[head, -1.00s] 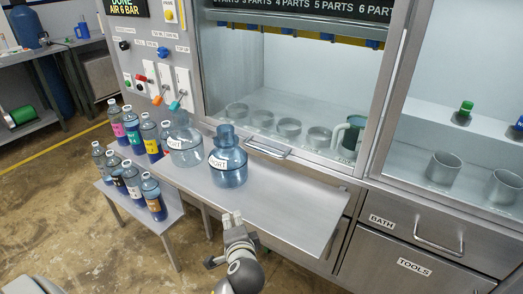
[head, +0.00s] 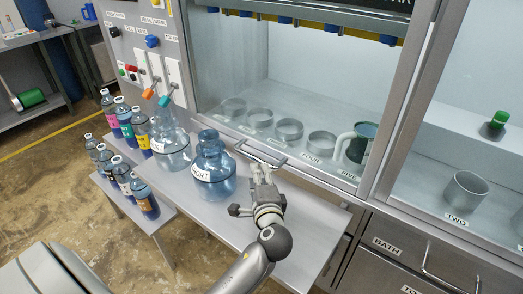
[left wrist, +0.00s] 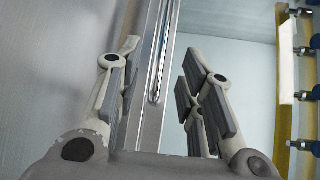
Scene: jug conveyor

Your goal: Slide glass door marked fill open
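The glass door (head: 290,85) in front of the bay with several cups has a metal bar handle (head: 262,152) on its bottom frame. I can read no "fill" mark on it. My left gripper (head: 262,168) is just in front of and below this handle, over the metal shelf. In the left wrist view its fingers (left wrist: 158,95) are spread with a gap between them. A long shiny metal bar (left wrist: 160,60) shows beyond and between the fingers; I cannot tell whether they touch it. My right gripper is out of view.
Two large blue jugs, one clear (head: 171,148) and one darker (head: 212,175), stand on the metal shelf (head: 230,228) left of my gripper. Several small labelled bottles (head: 140,130) stand further left. A second bay (head: 460,130) is at the right, above the bath drawer (head: 420,255).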

